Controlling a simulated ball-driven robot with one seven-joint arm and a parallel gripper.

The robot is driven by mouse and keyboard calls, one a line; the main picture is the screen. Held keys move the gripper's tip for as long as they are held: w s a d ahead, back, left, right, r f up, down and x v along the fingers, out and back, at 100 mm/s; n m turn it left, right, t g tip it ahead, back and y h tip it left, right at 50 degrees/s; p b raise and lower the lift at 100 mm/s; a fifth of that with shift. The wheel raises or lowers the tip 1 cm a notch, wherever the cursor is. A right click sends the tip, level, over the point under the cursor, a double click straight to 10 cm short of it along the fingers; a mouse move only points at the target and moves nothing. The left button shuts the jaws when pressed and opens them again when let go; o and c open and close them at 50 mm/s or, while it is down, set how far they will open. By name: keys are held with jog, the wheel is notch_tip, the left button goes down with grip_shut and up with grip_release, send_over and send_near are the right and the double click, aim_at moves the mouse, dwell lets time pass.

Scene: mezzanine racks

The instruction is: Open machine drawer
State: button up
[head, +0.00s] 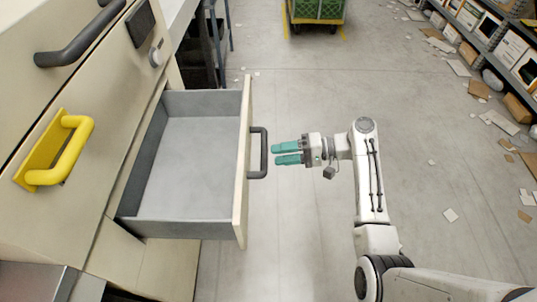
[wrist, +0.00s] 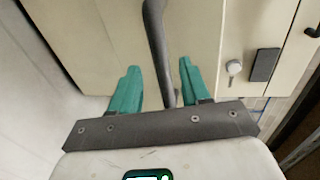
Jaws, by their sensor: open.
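The machine drawer (head: 185,165) is pulled well out of the cream machine (head: 70,130) at the left in the head view, and its grey inside is empty. Its dark bar handle (head: 258,153) is on the drawer front. My gripper (head: 274,153) has teal fingers, open and pointing at the handle, just to its right in the head view. In the wrist view the handle (wrist: 157,45) runs between and beyond the open fingers of my gripper (wrist: 158,85). I cannot tell whether the fingers touch the handle.
The machine also has a yellow handle (head: 60,150), another dark handle (head: 80,38) and a knob (head: 156,56). A cart with a green crate (head: 318,10) stands at the back. Shelves with boxes (head: 510,45) and scattered cardboard line the right. The middle floor is clear.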

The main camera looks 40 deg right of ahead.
jog(key=shift+v, duration=2.75)
